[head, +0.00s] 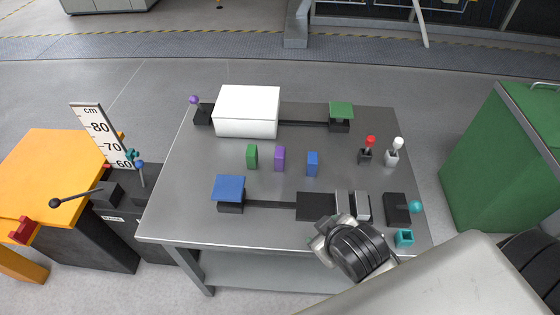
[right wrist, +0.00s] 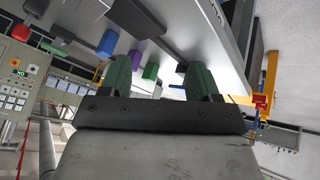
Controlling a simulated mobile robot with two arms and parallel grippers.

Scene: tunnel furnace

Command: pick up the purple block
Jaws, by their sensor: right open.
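The purple block (head: 279,158) stands upright on the grey table, between a green block (head: 251,157) on its left and a blue block (head: 312,163) on its right. My right gripper (head: 352,205) is over the front right of the table, apart from the block. In the right wrist view my right gripper (right wrist: 158,72) is open with nothing between its fingers. That view also shows the purple block (right wrist: 134,59), beyond the fingers and partly hidden by the left one. My left gripper is not in view.
A white box (head: 246,111) stands at the back. A blue plate (head: 229,188) is front left, a green plate (head: 341,110) back right. Red (head: 370,141) and white (head: 398,143) knobbed levers stand at the right. The table around the blocks is clear.

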